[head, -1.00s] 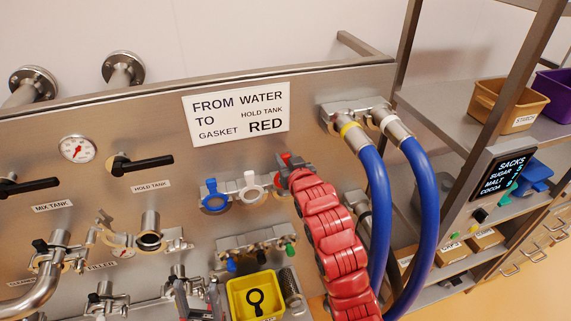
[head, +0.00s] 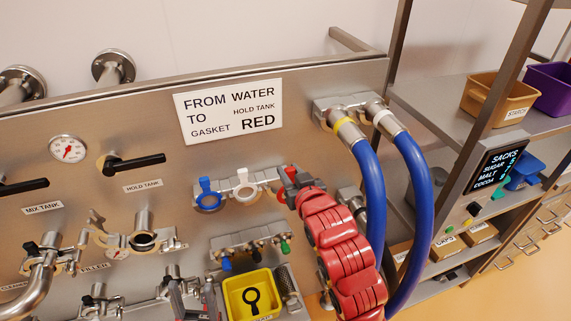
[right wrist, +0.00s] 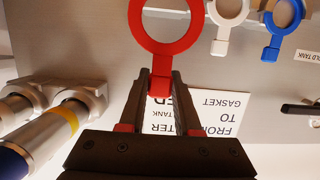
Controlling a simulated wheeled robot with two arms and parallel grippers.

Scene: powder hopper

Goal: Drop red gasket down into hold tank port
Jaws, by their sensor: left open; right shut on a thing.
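The red gasket, a flat ring with a tab, shows large in the right wrist view (right wrist: 166,22). My right gripper (right wrist: 160,82) is shut on its tab. In the head view my right gripper (head: 288,186) is at the right end of the gasket rack, and the ring is mostly hidden there. The hold tank port (head: 146,238) is an upright steel pipe end below the hold tank label, with an open clamp beside it. My left gripper (head: 190,298) is open and empty at the bottom of the panel, below and right of the port, partly cut off.
A blue gasket (head: 207,201) and a white gasket (head: 246,191) hang on the rack. Two blue hoses (head: 416,190) arch at the right. A yellow bin (head: 250,294) sits low on the panel. A sign (head: 230,112) reads from water to hold tank, gasket red.

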